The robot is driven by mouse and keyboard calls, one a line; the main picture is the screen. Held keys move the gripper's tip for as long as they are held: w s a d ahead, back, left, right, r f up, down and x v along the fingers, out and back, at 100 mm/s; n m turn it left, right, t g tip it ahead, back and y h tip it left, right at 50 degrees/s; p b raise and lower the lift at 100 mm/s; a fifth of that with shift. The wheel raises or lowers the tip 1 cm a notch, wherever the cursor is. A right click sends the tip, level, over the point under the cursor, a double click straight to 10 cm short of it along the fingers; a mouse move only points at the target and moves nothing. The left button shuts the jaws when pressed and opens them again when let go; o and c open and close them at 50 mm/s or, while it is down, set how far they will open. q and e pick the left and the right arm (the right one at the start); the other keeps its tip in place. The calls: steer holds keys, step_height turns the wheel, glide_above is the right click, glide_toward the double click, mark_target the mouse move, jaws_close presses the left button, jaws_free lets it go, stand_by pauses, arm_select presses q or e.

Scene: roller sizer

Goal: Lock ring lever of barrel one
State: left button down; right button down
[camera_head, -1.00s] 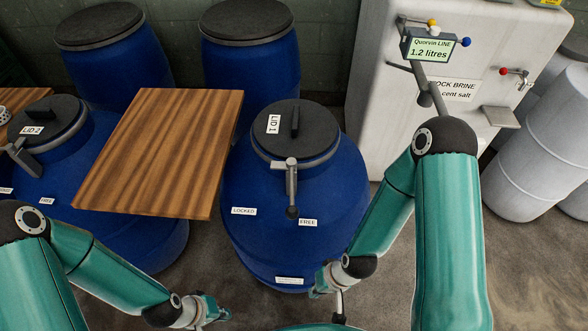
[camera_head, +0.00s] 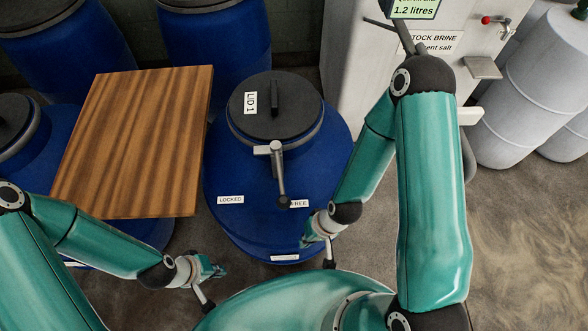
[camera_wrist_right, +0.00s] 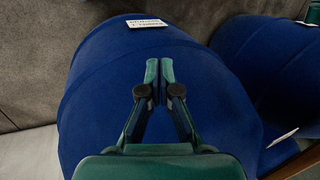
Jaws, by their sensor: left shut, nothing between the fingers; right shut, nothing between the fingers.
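Barrel one (camera_head: 330,150) is a blue drum with a black lid (camera_head: 300,100) marked LID 1. Its grey ring lever (camera_head: 277,172) hangs from the front of the ring. The lever's dark knob lies at the left edge of the FREE label (camera_head: 299,203), right of the LOCKED label (camera_head: 230,199). My right gripper (camera_head: 305,241) is shut and empty, low in front of the barrel, apart from the lever. The right wrist view shows its closed fingers (camera_wrist_right: 158,72) against the blue barrel wall (camera_wrist_right: 95,90). My left gripper (camera_head: 216,270) is shut and empty, lower left of the barrel.
A wooden board (camera_head: 135,140) lies left of barrel one, level with its upper part. More blue barrels (camera_head: 225,45) stand behind and at left. A white brine cabinet (camera_head: 355,65) and white drums (camera_head: 540,85) are at right. Bare floor shows at lower right.

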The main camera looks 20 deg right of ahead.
steer(key=w+d+r+m+y+b, duration=0.1)
steer(key=w+d+r+m, duration=0.3)
steer(key=r+m, duration=0.25)
steer(key=w+d+r+m+b, duration=0.1)
steer(key=w+d+r+m, duration=0.35)
steer(key=r, duration=0.25)
step_height(320, 180, up, 18)
steer(key=s+d+m+t+y+b, duration=0.1)
steer(key=s+m+y, duration=0.1)
steer(key=m, duration=0.5)
steer(key=shift+s+d+r+y, duration=0.2)
steer(key=shift+d+y, duration=0.15)
steer(key=shift+y, duration=0.25)
steer(key=a+r+x, duration=0.1)
steer(key=a+x, duration=0.1)
steer(key=x, duration=1.1)
steer(key=shift+w+r, duration=0.15)
steer(key=shift+r, duration=0.2)
